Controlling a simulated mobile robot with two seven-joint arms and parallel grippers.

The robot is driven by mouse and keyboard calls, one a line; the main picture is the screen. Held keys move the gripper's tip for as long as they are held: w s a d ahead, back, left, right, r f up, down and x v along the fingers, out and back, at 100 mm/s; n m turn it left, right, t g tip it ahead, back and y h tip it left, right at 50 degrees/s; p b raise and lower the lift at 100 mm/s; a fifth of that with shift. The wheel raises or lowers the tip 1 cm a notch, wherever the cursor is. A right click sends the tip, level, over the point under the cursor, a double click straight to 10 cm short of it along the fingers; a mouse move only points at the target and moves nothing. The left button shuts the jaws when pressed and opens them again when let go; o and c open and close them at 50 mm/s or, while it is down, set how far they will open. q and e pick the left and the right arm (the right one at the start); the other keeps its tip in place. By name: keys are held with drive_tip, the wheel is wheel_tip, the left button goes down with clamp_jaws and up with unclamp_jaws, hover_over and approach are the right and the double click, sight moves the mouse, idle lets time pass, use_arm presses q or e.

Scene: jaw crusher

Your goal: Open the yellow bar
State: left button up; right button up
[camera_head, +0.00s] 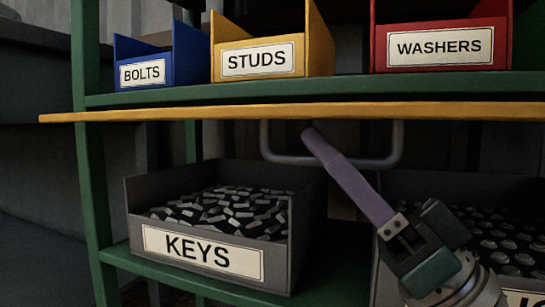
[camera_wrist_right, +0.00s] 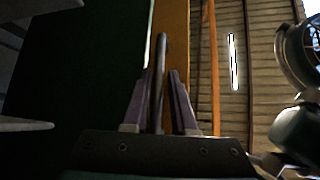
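The yellow bar (camera_head: 230,112) runs level under the green shelf edge. A grey U-shaped handle (camera_head: 345,160) hangs below it. My right gripper (camera_head: 310,135) reaches up from the lower right, with its purple fingers at the handle's lower rail. In the right wrist view, the handle rail (camera_wrist_right: 160,75) lies between the two fingers of the right gripper (camera_wrist_right: 158,85), with narrow gaps beside it, so the gripper looks open around it. The yellow bar (camera_wrist_right: 173,45) shows behind. In the head view one finger hides the other. My left gripper is not in view.
Bins for bolts (camera_head: 145,60), studs (camera_head: 265,50) and washers (camera_head: 440,40) stand on the shelf above the bar. A keys bin (camera_head: 205,255) is below left, and another dark bin (camera_head: 430,190) is behind my right arm. A green post (camera_head: 88,150) stands at left.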

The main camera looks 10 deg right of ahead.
drive_tip(key=shift+o, duration=1.3)
drive_tip(key=shift+f, duration=0.1)
drive_tip(key=p+v, duration=0.1)
drive_tip(key=v, duration=0.8)
drive_tip(key=shift+s+d+f, duration=0.2)
drive_tip(key=shift+s+f, duration=0.05)
drive_tip(key=shift+f, duration=0.05)
